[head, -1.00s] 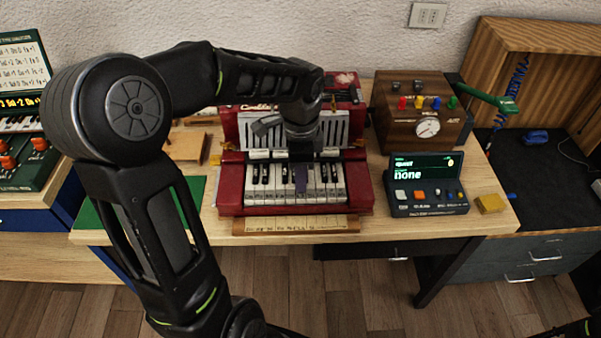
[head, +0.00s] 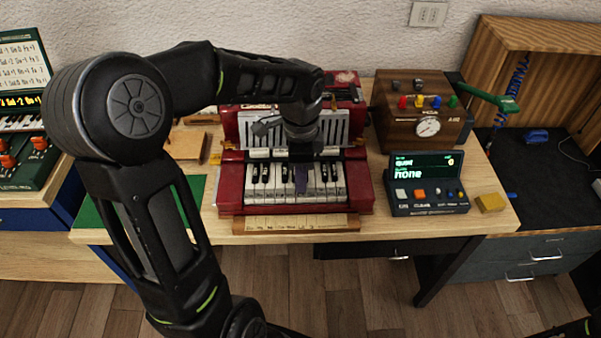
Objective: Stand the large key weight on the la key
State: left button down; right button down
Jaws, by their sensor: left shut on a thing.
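A red keyboard instrument (head: 229,190) with white and black keys stands on the wooden desk. My left gripper (head: 301,160) reaches over it from above, pointing down at the middle of the keys. The block is upright, at or just above the white keys (head: 265,193) near the middle. The gripper hides its top, and I cannot tell if it touches a key. The la key's label is too small to read. My right gripper is not in view.
A paper strip with small markings (head: 290,225) lies in front of the keyboard. A dark device (head: 430,208) with a green screen reading "none" stands to the right, with a wooden box with a dial (head: 400,130) behind it. A yellow block (head: 491,203) lies near the desk's right end.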

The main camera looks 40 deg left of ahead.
pick_arm(q)
jog(key=shift+f+b, duration=0.3)
jog(key=shift+f, duration=0.2)
dwell(0.3)
jog(key=c, duration=1)
grip_release()
jog(key=shift+o, duration=0.2)
notch_tip(320, 180, up, 8)
jog(key=shift+f, duration=0.1)
